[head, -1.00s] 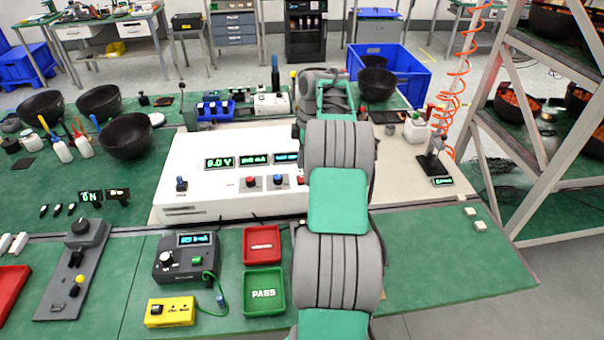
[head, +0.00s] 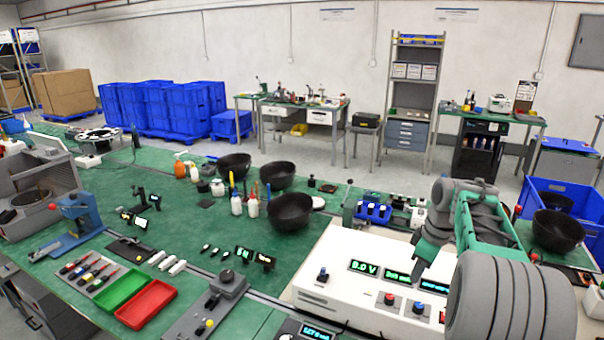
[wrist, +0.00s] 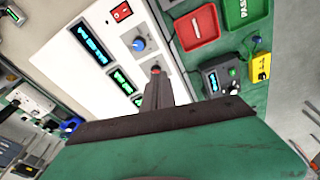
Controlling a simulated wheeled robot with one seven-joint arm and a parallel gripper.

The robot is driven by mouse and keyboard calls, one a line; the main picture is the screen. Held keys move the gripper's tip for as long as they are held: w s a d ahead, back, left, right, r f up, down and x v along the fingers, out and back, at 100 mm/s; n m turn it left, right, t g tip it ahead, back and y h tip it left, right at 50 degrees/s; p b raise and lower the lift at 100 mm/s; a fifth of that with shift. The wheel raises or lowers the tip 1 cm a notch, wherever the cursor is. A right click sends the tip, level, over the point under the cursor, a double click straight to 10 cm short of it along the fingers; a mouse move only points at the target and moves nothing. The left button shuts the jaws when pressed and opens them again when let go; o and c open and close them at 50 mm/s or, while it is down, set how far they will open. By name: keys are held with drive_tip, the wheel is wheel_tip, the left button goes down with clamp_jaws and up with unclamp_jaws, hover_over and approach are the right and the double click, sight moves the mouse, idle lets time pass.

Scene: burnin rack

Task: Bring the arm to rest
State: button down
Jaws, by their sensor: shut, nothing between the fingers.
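My arm (head: 515,295) reaches in from the lower right of the head view, bent over the right part of the white instrument (head: 335,250). In the wrist view my gripper (wrist: 156,72) is shut and empty, its narrow fingers together. They appear in front of the white instrument's panel (wrist: 75,75), near its blue knob (wrist: 138,44). I cannot tell how far the fingertips are from the panel.
In the wrist view a red tray (wrist: 198,28), a PASS tray (wrist: 235,12), a dark tester (wrist: 218,78) and a yellow box (wrist: 259,67) lie beside the instrument. In the head view, black bowls (head: 290,211) and a blue crate (head: 548,192) stand around it.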

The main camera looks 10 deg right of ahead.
drive_tip(key=s+a+r+m+t, duration=0.15)
drive_tip(key=s+a, duration=0.25)
drive_tip(key=a, duration=0.5)
drive_tip(key=s+a+r+m, duration=0.3)
drive_tip(key=s+a, duration=0.1)
drive_tip(key=a, duration=0.5)
drive_tip(key=s+a+f+m, duration=0.2)
drive_tip(key=s+a, duration=0.1)
drive_tip(key=s, duration=0.2)
drive_tip(key=s+a+f+m+t+h, duration=0.1)
drive_tip(key=s+a+m, duration=0.1)
drive_tip(key=s, duration=0.3)
drive_tip(key=shift+a+f, duration=0.35)
drive_tip(key=shift+a, duration=0.3)
